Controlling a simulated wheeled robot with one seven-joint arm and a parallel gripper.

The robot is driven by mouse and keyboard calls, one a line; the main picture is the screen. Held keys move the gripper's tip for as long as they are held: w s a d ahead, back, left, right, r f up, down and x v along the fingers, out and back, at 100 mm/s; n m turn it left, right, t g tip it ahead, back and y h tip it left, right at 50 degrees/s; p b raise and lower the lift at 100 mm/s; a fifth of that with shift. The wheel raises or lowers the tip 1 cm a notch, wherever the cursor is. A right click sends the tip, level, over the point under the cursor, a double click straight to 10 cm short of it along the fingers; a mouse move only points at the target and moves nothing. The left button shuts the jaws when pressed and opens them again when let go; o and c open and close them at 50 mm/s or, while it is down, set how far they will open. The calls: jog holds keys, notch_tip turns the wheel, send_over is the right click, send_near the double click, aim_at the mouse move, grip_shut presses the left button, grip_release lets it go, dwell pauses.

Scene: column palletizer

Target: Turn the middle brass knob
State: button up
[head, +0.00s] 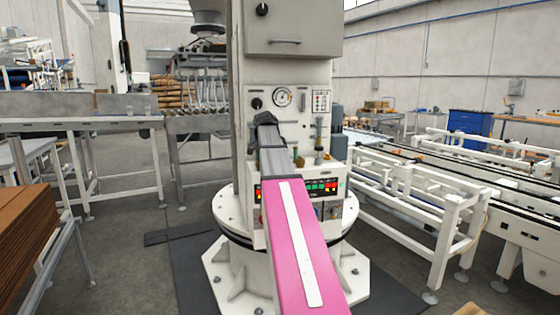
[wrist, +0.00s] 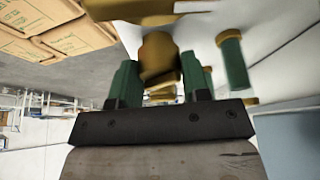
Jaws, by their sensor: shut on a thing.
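A brass knob (wrist: 158,54) sits between the two green fingers of my gripper (wrist: 160,76) in the wrist view. The fingers are shut on it, one on each side. More brass pieces (wrist: 140,8) show at the top of that view, partly cut off. I cannot tell for sure from this view that the held knob is the middle one. In the head view, my arm covers the gripper and the held knob, and a small brass piece (head: 327,156) shows on the panel ledge to the right.
A green cylinder with a brass cap (wrist: 232,58) stands close to the right of my gripper. The white column's panel carries a gauge (head: 282,97) and a lit display (head: 322,187). White conveyor frames (head: 440,210) stand at right; brown sheets (head: 28,235) are stacked at left.

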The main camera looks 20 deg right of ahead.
jog(key=shift+s+d+m+g, duration=0.1)
jog(key=shift+s+m+g, duration=0.2)
jog(key=shift+m, duration=0.4)
jog(key=o, duration=0.9)
jog(key=shift+w, duration=0.1)
jog(key=shift+w, duration=0.1)
jog(key=shift+r, duration=0.35)
jog(key=v, duration=1)
